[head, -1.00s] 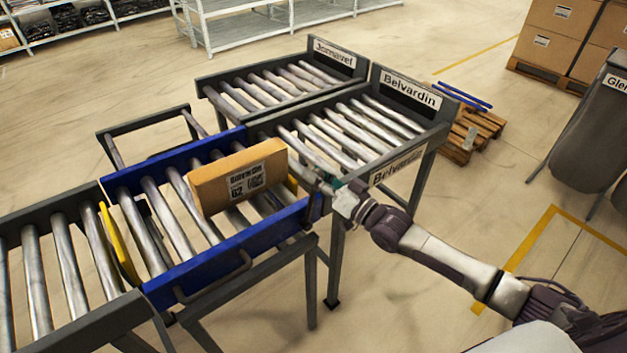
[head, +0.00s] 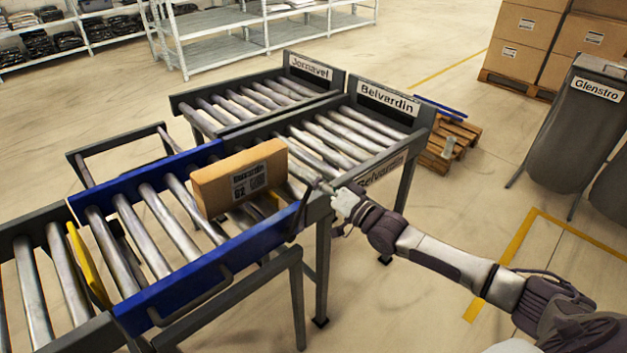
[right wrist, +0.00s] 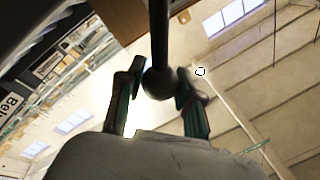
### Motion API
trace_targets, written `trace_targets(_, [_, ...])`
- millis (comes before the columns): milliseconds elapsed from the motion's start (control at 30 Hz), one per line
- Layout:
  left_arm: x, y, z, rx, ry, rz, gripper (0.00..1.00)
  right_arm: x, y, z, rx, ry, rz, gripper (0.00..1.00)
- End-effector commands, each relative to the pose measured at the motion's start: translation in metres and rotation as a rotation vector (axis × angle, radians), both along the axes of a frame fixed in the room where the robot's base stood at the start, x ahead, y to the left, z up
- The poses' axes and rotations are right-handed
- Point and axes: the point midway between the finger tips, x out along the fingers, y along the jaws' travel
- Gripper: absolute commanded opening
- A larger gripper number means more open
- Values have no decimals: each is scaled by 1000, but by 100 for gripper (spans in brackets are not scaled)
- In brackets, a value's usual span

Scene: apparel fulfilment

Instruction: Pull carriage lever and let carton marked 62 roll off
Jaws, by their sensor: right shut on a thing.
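The cardboard carton (head: 240,180) marked 62 stands on the rollers of the blue carriage (head: 190,284), near the end that faces the Belvardin lane (head: 340,141). A yellow stop (head: 270,203) shows low beside the carton's right end, partly hidden. My right gripper (head: 333,190) is at the carriage's near right corner, by the carriage lever (head: 303,203). In the right wrist view the fingers are closed around the dark lever rod (right wrist: 158,40) at its ball knob. My left gripper is not in view.
The Jornavel lane (head: 250,98) runs beside the Belvardin lane. Another yellow stop (head: 88,262) stands at the carriage's left end. A pallet (head: 440,150) lies beyond the lanes, and a grey Glenstro bag (head: 575,140) hangs at right. The floor between is open.

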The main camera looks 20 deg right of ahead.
Motion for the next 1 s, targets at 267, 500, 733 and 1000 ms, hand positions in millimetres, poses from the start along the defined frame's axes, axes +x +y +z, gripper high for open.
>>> trace_targets(267, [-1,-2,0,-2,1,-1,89,0,-1,-3,-2,7,-2,52])
trace_targets(500, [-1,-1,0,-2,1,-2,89,0,-1,-2,-3,4,-2,61])
trace_targets(733, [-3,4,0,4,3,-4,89,-6,-4,-3,-4,5,-3,61])
trace_targets(1000, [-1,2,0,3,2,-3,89,-50,-26,-13,-6,8,-2,61])
